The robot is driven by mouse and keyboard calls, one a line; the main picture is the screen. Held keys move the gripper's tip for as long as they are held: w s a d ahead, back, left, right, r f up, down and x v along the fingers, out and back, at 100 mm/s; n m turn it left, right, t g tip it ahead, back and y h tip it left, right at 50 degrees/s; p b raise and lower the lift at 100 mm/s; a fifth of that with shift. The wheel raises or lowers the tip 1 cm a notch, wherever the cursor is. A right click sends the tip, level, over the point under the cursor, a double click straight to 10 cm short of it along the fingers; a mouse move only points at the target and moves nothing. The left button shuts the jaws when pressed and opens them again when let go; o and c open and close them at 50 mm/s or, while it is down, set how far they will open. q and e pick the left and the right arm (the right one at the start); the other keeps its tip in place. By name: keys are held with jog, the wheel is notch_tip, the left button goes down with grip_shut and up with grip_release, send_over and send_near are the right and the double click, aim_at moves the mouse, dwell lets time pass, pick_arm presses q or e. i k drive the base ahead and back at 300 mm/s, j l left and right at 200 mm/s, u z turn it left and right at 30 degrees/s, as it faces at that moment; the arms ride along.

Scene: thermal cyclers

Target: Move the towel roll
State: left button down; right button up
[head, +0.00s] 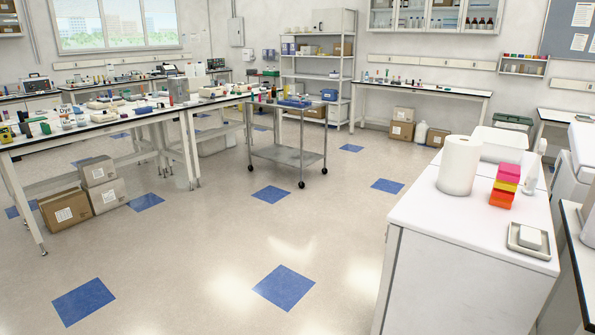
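The towel roll (459,166) is a white paper roll standing upright on the white top of a cabinet (428,214) at the right. It stands near the left edge of that top, beside a stack of pink, yellow and orange boxes (505,185). Nothing is touching it from above. Neither of my grippers shows in the head view.
A white basin (499,145) lies behind the roll, and a small dish (528,238) sits near the cabinet's front edge. A metal cart (289,155) stands mid-room. A long cluttered bench (88,132) is at the left. The floor (220,235) between them is clear.

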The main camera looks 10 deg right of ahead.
aim_at(460, 156)
jog(key=i, duration=2.6)
jog(key=i+l+z, duration=0.1)
jog(key=i+z, duration=0.2)
jog(key=i, duration=0.2)
jog(key=i+z, duration=0.35)
jog(key=i, duration=0.2)
jog(key=i+j+z, duration=0.15)
jog(key=i+z, duration=0.15)
jog(key=i, duration=0.2)
jog(key=i+j+z, duration=0.35)
jog(key=i, duration=0.15)
